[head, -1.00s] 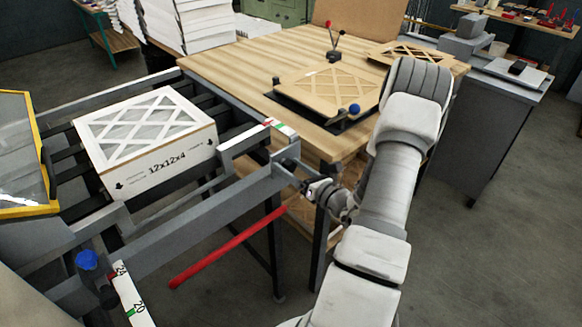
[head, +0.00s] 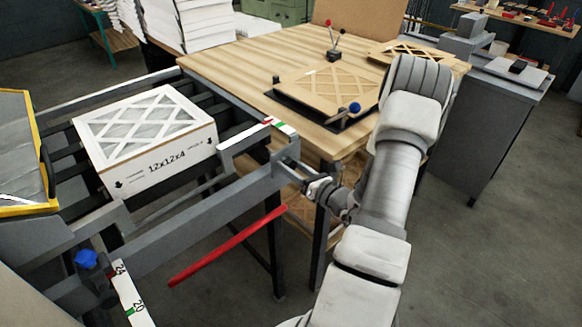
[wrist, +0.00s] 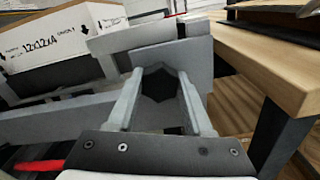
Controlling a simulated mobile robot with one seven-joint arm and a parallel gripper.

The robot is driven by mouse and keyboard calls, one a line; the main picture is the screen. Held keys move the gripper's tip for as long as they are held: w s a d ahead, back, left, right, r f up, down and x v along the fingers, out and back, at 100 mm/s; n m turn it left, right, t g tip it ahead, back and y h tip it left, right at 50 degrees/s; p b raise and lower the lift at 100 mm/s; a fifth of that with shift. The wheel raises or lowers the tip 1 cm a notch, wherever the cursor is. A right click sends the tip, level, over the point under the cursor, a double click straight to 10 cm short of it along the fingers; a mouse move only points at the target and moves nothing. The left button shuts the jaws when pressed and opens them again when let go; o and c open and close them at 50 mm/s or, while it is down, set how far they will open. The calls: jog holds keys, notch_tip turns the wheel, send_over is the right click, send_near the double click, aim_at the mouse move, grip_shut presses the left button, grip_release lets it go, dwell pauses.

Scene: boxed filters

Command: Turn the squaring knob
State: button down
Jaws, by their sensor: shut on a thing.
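The squaring knob (wrist: 158,84) is a dark, lobed knob in the wrist view, set against the grey frame. My gripper (wrist: 157,88) has one pale finger on each side of it and is shut on it. In the head view my gripper (head: 292,176) is at the right end of the grey machine frame (head: 190,232), and the knob cannot be made out there. A white boxed filter (head: 150,140) marked 12x12x4 lies on the machine's dark rollers, left of my gripper. It also shows at the upper left of the wrist view (wrist: 50,45).
A wooden table (head: 240,72) stands close behind and right of my gripper; its edge and leg show in the wrist view. A red bar (head: 228,246) runs below the frame. A blue-topped handle (head: 86,259) and a number scale (head: 132,298) are at lower left.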

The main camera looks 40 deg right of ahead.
jog(key=n+b, duration=0.5)
jog(key=shift+f, duration=0.25)
jog(key=n+b, duration=0.6)
jog(key=b, duration=0.1)
jog(key=shift+a+f, duration=0.1)
jog(key=shift+f, duration=0.05)
jog(key=n+b, duration=0.6)
jog(key=b, duration=0.5)
jog(key=shift+f, duration=0.1)
jog(key=n+b, duration=0.1)
jog(key=b, duration=0.1)
jog(key=n+b, duration=0.2)
jog(key=b, duration=0.1)
jog(key=shift+r, duration=0.25)
jog(key=shift+r+n+b, duration=0.1)
jog(key=shift+n+b, duration=0.3)
jog(key=shift+n, duration=0.2)
jog(key=shift+r, duration=0.1)
jog(key=shift+c, duration=1.5)
grip_release()
